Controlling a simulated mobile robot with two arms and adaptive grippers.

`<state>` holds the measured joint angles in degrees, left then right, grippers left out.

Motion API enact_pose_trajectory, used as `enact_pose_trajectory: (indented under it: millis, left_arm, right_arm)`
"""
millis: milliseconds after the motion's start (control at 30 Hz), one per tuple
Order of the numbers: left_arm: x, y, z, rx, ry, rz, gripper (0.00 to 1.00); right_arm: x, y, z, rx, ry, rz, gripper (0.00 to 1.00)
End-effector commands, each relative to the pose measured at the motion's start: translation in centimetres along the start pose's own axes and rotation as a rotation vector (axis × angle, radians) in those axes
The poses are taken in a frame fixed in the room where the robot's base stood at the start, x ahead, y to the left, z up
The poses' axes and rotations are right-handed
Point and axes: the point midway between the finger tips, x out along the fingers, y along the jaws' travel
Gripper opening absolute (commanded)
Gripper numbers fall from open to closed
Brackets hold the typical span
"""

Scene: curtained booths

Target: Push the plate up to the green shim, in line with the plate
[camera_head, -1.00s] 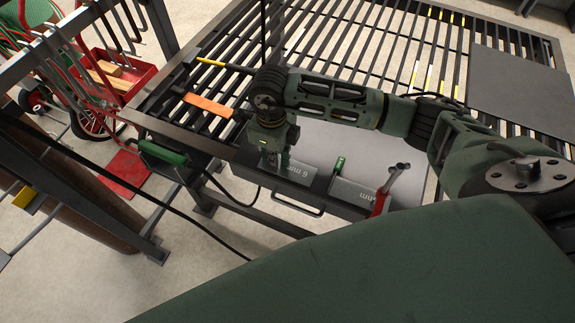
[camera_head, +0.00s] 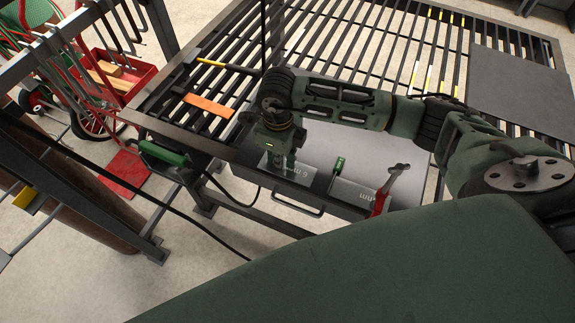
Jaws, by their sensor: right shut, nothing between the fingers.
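A grey metal plate marked "6 mm" (camera_head: 304,174) lies in the open drawer at the front of the slatted table. My right gripper (camera_head: 276,166) points down, shut and empty, at the left end of the "6 mm" plate. It hides that end, and I cannot tell whether it touches the plate. My left gripper is not in view.
An orange bar (camera_head: 207,105) and a yellow-handled tool (camera_head: 212,63) lie on the slats. A dark sheet (camera_head: 520,90) covers the table's right side.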

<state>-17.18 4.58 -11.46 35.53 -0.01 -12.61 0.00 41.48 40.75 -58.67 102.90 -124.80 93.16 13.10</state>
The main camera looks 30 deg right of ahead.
Motion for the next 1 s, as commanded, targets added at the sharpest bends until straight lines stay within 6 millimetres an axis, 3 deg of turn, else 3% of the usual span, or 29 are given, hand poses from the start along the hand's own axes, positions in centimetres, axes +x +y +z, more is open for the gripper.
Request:
enact_pose_trajectory:
  millis: [1000]
  left_arm:
    - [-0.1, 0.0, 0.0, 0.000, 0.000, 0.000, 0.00]
  right_arm:
    - [0.0, 0.0, -1.4, 0.000, 0.000, 0.000, 0.00]
